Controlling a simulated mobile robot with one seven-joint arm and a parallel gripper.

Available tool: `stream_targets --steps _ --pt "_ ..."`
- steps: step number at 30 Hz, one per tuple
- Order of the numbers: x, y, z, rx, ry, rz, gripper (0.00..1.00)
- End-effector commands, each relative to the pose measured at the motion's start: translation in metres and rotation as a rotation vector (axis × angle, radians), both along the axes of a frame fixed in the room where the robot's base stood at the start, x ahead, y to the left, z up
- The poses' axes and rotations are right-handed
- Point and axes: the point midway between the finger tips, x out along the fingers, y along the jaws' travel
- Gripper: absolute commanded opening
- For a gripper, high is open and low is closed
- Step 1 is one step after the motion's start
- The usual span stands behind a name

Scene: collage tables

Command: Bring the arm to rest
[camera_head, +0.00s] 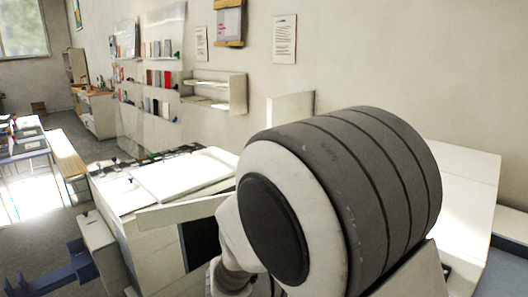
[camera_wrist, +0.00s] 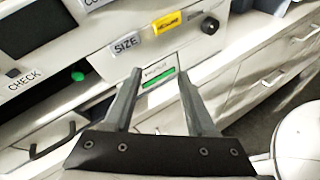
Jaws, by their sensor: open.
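My gripper (camera_wrist: 158,84) shows in the wrist view with its two grey fingers apart and nothing between them. Past the fingertips is the front of a white machine (camera_wrist: 110,62) with labels reading "SIZE" and "CHECK". A small card with a green strip (camera_wrist: 158,78) shows between the fingers; I cannot tell the distance to it. In the head view my arm (camera_head: 330,200) fills the lower middle and right. The gripper itself is hidden there.
A white machine or cabinet (camera_head: 165,180) stands just left of my arm. A white surface (camera_head: 465,180) lies to the right. Wall shelves (camera_head: 215,92) hang behind. White drawers (camera_wrist: 275,75) stand right of the gripper. Open floor (camera_head: 85,145) shows at left.

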Motion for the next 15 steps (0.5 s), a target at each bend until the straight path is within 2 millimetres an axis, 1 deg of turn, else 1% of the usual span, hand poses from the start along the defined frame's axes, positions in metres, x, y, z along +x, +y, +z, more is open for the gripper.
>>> stream_targets --steps 1,6,11,15 --pt "-0.011 -0.013 0.004 0.078 -0.026 -0.072 0.57" --pt "-0.046 -0.036 0.01 0.327 -0.11 -0.289 0.57" --pt "-0.076 -0.044 0.015 0.556 -0.211 -0.479 0.57" --pt "-0.099 -0.043 0.023 0.757 -0.316 -0.633 0.57"
